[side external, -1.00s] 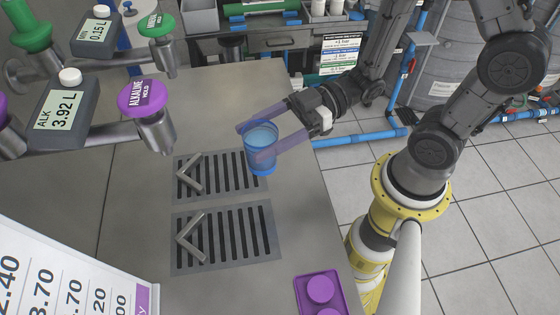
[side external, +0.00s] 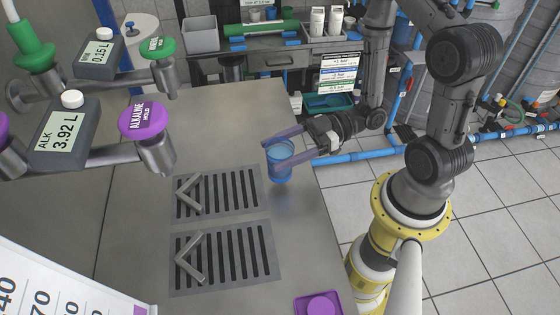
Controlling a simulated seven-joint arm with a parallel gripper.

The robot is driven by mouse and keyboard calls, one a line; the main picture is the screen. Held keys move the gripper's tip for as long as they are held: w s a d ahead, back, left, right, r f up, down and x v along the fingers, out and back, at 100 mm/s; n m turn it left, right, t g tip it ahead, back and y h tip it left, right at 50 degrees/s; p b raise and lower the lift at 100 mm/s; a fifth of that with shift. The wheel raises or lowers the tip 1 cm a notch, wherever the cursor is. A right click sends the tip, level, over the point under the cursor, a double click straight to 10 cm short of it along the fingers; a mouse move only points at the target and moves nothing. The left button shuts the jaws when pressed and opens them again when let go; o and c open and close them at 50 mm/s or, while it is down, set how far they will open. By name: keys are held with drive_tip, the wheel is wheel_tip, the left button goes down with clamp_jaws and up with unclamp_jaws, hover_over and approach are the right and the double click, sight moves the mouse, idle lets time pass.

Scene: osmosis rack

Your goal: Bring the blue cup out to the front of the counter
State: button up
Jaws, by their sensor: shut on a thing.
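The blue cup (side external: 280,164) is translucent and stands upright at the right side of the grey counter (side external: 240,115), just right of the upper drain grate. My gripper (side external: 277,151) reaches in from the right with its two bluish-purple fingers around the cup, shut on it. I cannot tell whether the cup's base touches the counter or is slightly above it. Part of the cup's wall is behind the near finger.
Two slotted drain grates, upper (side external: 218,193) and lower (side external: 222,257), are set in the counter. A purple tray (side external: 333,312) lies at the bottom right edge. Taps with a purple ALKALINE knob (side external: 142,117) overhang at left. The counter's right edge is close to the cup.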

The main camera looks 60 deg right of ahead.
drive_tip(key=shift+f, duration=1.5)
drive_tip(key=shift+f, duration=0.2)
drive_tip(key=o, duration=1.4)
drive_tip(key=shift+o, duration=0.2)
drive_tip(key=shift+r, duration=0.1)
